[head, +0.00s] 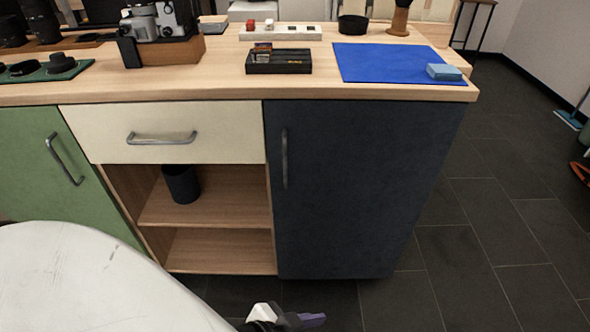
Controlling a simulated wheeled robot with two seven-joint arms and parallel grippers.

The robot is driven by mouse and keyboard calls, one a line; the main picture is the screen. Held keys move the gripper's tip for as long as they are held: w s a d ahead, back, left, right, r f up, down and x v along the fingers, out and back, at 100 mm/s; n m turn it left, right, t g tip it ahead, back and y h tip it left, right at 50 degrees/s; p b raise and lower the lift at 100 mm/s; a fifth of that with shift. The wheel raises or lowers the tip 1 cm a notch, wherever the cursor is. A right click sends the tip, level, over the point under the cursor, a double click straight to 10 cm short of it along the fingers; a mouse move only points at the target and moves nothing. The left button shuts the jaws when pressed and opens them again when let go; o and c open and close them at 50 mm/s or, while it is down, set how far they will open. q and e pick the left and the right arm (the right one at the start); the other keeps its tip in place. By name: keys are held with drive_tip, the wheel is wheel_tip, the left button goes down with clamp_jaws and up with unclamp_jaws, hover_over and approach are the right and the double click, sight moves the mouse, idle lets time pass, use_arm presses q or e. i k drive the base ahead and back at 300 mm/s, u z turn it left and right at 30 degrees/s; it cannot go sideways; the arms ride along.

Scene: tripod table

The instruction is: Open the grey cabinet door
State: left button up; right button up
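The grey cabinet door (358,190) is the dark slate, blue-tinged door at the right of the counter in the head view. It is shut. Its vertical metal handle (285,158) is near the door's left edge. A gripper part (285,317) with white, black and purplish pieces shows at the bottom edge, below the door and apart from it. It appears to be my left gripper, beside my large white arm part at the lower left. It is cut off, so its opening cannot be told. My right gripper is not in view.
Left of the door are a cream drawer (170,133) and open shelves (215,195) with a dark cup (182,184). A green door (60,165) is further left. The wooden countertop (215,75) overhangs the doors.

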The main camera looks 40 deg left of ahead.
sight(352, 181)
drive_tip(key=z, duration=2.45)
drive_tip(key=k, duration=1.3)
drive_tip(key=u, duration=2)
drive_tip(key=i, duration=0.5)
